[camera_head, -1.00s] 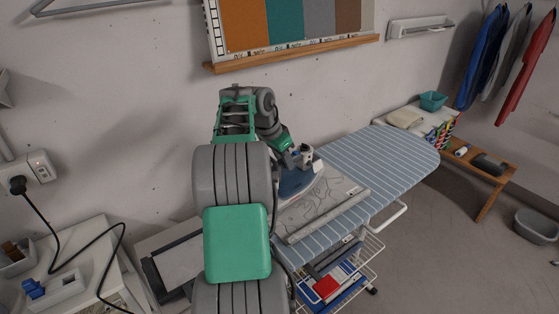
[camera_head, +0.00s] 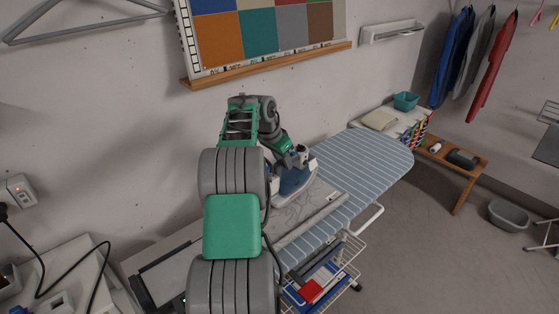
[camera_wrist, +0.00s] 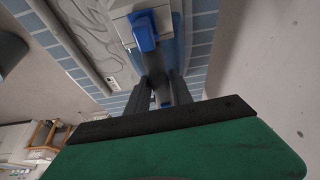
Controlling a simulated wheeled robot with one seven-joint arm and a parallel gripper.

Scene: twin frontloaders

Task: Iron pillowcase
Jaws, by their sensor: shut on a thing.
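The pillowcase (camera_head: 318,199), pale with thin dark line drawings, lies flat on the blue striped ironing board (camera_head: 372,164). It also shows in the wrist view (camera_wrist: 88,30). My gripper (camera_head: 293,161) is shut on the iron (camera_head: 297,181), which has a blue base and a pale upper body. The iron is at the wall side of the pillowcase, partly hidden by my arm; I cannot tell whether its sole touches the cloth. In the wrist view, the dark fingers of my gripper (camera_wrist: 164,92) close around the grip of the iron (camera_wrist: 145,30).
The wall runs close behind the board. A wire rack (camera_head: 322,284) with boxes is under it. A side table (camera_head: 68,282) with a black cord is at the left. A wooden bench (camera_head: 462,163) and a grey tub (camera_head: 508,215) are at the right, with clear floor between.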

